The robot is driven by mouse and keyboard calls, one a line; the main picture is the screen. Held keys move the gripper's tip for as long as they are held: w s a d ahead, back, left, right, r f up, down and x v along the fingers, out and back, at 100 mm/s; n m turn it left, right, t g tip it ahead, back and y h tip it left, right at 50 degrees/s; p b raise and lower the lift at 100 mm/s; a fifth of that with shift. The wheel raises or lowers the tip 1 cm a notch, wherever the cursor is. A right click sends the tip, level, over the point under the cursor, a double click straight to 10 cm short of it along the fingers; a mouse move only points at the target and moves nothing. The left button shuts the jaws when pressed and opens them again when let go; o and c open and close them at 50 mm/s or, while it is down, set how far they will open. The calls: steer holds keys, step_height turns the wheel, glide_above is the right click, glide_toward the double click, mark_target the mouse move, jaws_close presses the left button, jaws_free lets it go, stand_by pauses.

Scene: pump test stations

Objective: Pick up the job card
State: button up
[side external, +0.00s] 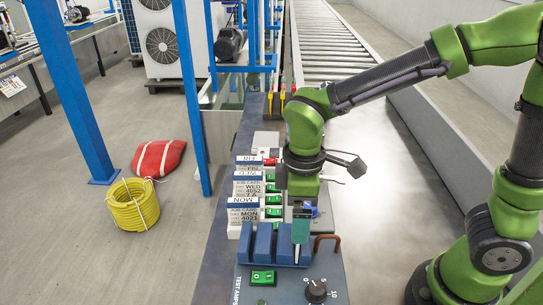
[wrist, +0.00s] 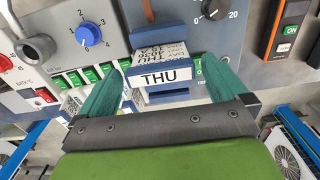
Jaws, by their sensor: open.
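A white job card with a blue edge, marked THU (wrist: 165,77), stands between the two teal fingers of my open gripper (wrist: 163,66) in the wrist view. There is a gap on each side of it, and I cannot see the fingers touching it. Its printed face behind the THU edge is partly visible. In the side external view my gripper (side external: 300,232) points down by the blue slotted holders (side external: 263,243). Other cards, marked MON (side external: 246,214) and WED (side external: 249,188), stand to its left; the THU card cannot be made out there.
A panel with a black dial (side external: 316,290) and green switch (side external: 263,278) lies in front. A brown handle (side external: 326,241) is close to my gripper's right.

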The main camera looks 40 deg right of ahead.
step_height(320, 180, down, 2)
steer(key=shift+f, duration=0.2)
steer(key=c, duration=0.9)
